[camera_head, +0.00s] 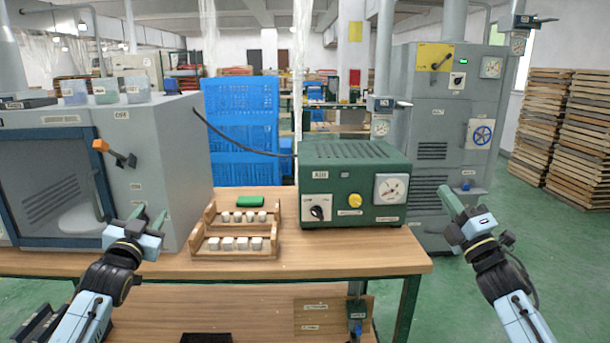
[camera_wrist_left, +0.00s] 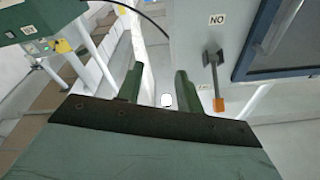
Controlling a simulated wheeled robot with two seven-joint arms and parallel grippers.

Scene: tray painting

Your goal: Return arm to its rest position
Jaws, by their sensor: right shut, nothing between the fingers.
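My left gripper (camera_head: 149,213) is raised in front of the grey cabinet at the left, near the table's front edge. In the left wrist view its two green fingers (camera_wrist_left: 158,88) stand apart, with no object held between them. My right gripper (camera_head: 446,191) is at the right, beyond the table's right end and over the green floor. Its fingers are together and hold nothing. Both arms reach up from the lower corners of the head view, apart from each other.
The grey cabinet (camera_head: 160,168) has an orange-tipped lever (camera_head: 100,146), also in the left wrist view (camera_wrist_left: 219,104). Wooden racks (camera_head: 210,245) with small white blocks, a green piece (camera_head: 250,201) and a green instrument box (camera_head: 350,165) stand on the table (camera_head: 330,255). A large grey machine (camera_head: 432,130) stands behind.

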